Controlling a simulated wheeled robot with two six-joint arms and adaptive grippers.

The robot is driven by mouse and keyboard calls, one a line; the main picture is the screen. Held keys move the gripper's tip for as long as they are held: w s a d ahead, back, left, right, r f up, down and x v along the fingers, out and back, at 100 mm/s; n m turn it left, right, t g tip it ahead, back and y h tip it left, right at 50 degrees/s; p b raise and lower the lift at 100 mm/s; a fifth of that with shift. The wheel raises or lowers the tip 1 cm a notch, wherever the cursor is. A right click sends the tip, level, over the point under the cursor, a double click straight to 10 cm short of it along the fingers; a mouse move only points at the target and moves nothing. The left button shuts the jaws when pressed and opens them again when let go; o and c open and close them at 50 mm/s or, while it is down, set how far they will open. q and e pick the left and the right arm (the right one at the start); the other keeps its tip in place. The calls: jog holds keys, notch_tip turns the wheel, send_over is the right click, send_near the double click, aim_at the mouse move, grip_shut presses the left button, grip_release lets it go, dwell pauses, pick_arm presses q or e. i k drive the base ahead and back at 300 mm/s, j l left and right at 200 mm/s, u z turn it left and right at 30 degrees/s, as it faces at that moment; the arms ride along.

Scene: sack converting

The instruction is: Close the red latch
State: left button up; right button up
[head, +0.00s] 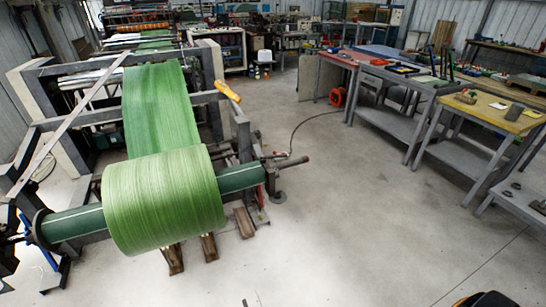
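A dark red lever grip (293,162) sticks out to the right from the bearing at the right end of the roll shaft (240,178). It is the likeliest red latch, but it is small and I cannot tell whether it is open or closed. A thin red upright part (262,194) shows just below that bearing. The shaft carries a large green woven roll (165,200), with its web (158,105) running up into the machine. I cannot make out either gripper. A dark rounded shape at the bottom right edge may be part of my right arm.
A grey machine frame (25,140) with a yellow handle (228,91) surrounds the web. Wooden blocks (244,222) lie on the floor below the roll. Workbenches (485,115) line the right. A dark hose (297,132) lies beyond the lever. The middle floor (350,215) is clear.

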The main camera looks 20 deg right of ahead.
aim_at(274, 152)
jog(key=i+l+u, duration=0.15)
jog(key=u, duration=0.2)
jog(key=i+l+u, duration=0.1)
jog(key=l+u, duration=0.25)
